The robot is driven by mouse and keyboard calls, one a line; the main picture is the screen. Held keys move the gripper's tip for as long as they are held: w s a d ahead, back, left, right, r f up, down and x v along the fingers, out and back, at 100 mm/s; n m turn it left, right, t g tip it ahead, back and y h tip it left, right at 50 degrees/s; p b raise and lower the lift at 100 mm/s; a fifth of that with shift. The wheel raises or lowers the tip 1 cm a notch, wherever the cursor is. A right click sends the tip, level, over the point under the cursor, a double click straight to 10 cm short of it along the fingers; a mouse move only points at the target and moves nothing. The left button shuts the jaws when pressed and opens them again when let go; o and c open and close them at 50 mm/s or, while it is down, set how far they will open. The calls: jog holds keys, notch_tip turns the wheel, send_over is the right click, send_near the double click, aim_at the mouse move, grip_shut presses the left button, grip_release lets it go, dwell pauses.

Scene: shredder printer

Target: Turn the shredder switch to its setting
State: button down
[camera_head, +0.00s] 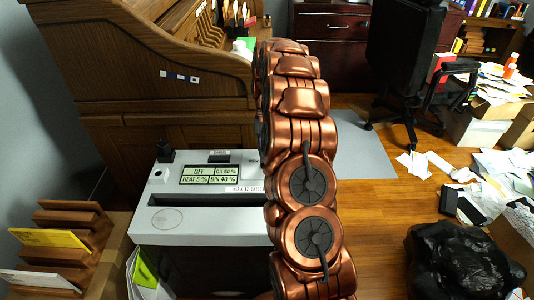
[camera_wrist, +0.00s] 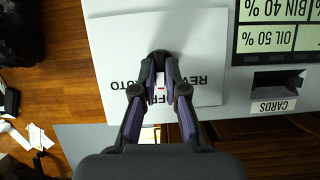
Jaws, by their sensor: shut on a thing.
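The shredder (camera_head: 160,225) is a light grey machine with a dark feed slot and a display (camera_head: 209,174) reading OFF, OIL 50 %, HEAT 5 %, BIN 40 %. In the wrist view, the black switch (camera_wrist: 160,54) stands on a white label plate (camera_wrist: 115,45) with upside-down words around it, partly covered by my fingers. My gripper (camera_wrist: 160,68) is shut on the switch, one finger on each side. The switch's exact pointing direction is hard to tell. In the head view, my copper arm hides the gripper and the switch.
A cards slot (camera_wrist: 277,80) lies beside the label plate. A wooden letter rack (camera_head: 75,240) stands left of the shredder, and a wooden desk (camera_head: 150,80) behind it. A black bag (camera_head: 460,262), papers and an office chair (camera_head: 405,60) are on the right.

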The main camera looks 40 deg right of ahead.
jog(key=shift+s+f, duration=0.1)
jog(key=shift+s, duration=0.1)
dwell(0.4)
jog(key=c, duration=1.2)
grip_release()
jog(key=shift+w, duration=0.1)
jog(key=shift+v, duration=3.85)
jog(key=shift+a, duration=0.1)
